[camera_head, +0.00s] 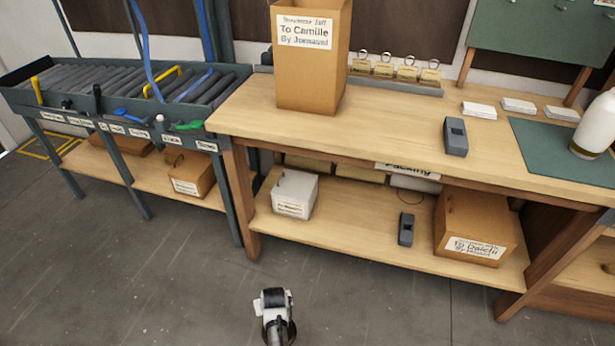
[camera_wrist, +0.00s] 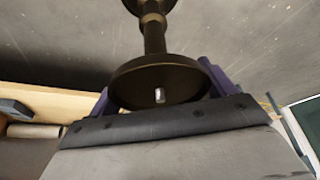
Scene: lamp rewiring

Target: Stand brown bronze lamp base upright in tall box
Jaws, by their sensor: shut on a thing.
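The brown bronze lamp base (camera_wrist: 153,82) fills the upper middle of the wrist view, with its round foot toward the camera and its stem pointing away. My gripper (camera_wrist: 162,88) is shut on it, with a purple finger on each side of the foot. In the head view my gripper (camera_head: 275,304) is low in the picture, in front of the bench; the lamp base cannot be made out clearly there. The tall box (camera_head: 312,75), brown cardboard labelled "To Camille", stands upright on the bench top. Its inside is hidden in the head view.
The wooden bench (camera_head: 385,125) also carries a grey block-like device (camera_head: 455,136), white stacks (camera_head: 479,109) and a white bottle (camera_head: 597,125). Its lower shelf holds a white box (camera_head: 295,193) and a cardboard box (camera_head: 475,225). A roller conveyor (camera_head: 130,92) adjoins at left. Floor in front is clear.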

